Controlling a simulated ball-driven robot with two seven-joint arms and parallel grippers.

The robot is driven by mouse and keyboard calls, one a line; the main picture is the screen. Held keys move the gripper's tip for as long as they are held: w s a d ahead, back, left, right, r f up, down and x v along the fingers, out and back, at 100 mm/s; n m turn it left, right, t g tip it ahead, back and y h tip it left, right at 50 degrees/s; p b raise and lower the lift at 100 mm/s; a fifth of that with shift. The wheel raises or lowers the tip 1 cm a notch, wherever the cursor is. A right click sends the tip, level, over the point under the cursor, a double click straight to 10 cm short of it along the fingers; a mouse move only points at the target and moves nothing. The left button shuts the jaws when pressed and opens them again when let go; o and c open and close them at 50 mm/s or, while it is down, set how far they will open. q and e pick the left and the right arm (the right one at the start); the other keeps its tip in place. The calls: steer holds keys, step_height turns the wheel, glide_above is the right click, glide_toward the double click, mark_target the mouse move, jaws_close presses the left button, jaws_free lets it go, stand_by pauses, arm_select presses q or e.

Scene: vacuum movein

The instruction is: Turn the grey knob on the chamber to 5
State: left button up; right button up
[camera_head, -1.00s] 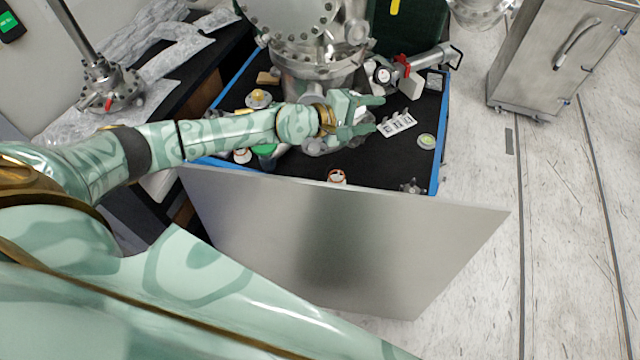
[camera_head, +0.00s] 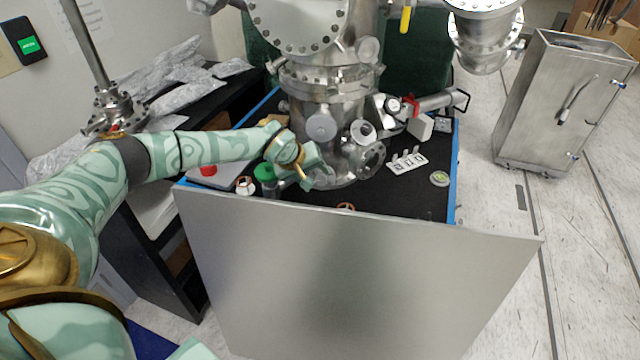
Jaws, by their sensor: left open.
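The steel chamber (camera_head: 330,90) stands on the black top of the cart, with round flanges and ports on its side. A round grey disc (camera_head: 321,127) sits on its front; I cannot tell whether this is the knob, and no numbers are readable. My left gripper (camera_head: 316,178) is open and empty, low in front of the chamber's left side, below the grey disc. I cannot tell whether it touches the chamber's base. My right gripper is not in view.
A green-topped item (camera_head: 265,173) and a small white container (camera_head: 244,186) are close to my left wrist. A white block with several upright parts (camera_head: 407,162) and a round green-marked disc (camera_head: 440,178) lie right. A grey panel (camera_head: 350,270) fronts the cart.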

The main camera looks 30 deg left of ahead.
mark_target(321, 180)
arm_select(q)
steer(key=b+x, duration=0.1)
steer(key=x, duration=0.3)
steer(key=shift+w+f, duration=0.15)
